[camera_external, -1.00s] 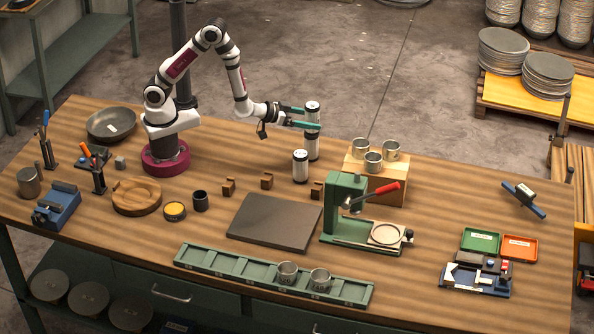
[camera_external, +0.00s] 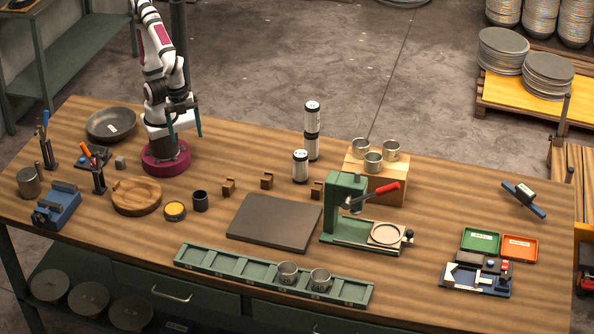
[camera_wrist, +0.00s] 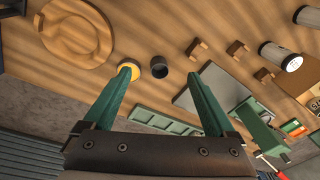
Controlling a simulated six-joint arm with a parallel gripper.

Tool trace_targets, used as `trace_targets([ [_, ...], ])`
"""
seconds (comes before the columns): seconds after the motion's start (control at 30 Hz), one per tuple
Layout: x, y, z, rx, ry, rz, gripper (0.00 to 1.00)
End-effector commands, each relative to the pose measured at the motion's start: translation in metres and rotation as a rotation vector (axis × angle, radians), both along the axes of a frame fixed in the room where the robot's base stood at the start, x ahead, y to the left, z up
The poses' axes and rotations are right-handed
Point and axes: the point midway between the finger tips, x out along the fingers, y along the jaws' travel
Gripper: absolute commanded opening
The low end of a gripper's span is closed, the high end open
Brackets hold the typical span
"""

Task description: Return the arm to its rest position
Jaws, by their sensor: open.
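My arm is folded up over its round dark red base at the back left of the workbench (camera_external: 430,215). My gripper (camera_external: 185,130) hangs with its green fingers pointing down, just in front of the arm and above the table. In the wrist view my gripper (camera_wrist: 165,85) has its two green fingers spread wide apart with nothing between them. The fingers touch no object. The white cylinders, a stack (camera_external: 312,130) and a single one (camera_external: 300,166), stand upright well to the right of it.
A dark bowl (camera_external: 111,124) lies left of my base. A wooden round form (camera_external: 137,197), a yellow tin (camera_external: 175,211) and a black cup (camera_external: 200,201) stand in front. A grey slab (camera_external: 275,222) and green press (camera_external: 344,205) are farther right. Table between base and cylinders is clear.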

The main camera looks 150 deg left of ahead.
Motion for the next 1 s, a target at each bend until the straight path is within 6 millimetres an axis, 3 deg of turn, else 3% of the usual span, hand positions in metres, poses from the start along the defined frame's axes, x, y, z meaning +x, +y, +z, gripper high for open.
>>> trace_targets([
  [0.1, -0.038, 0.004, 0.013, 0.082, 0.109, -0.139, 0.9],
  [0.2, -0.05, 0.008, 0.017, 0.111, 0.148, -0.177, 0.9],
  [1.0, -0.05, 0.009, 0.017, 0.111, 0.152, -0.176, 0.9],
])
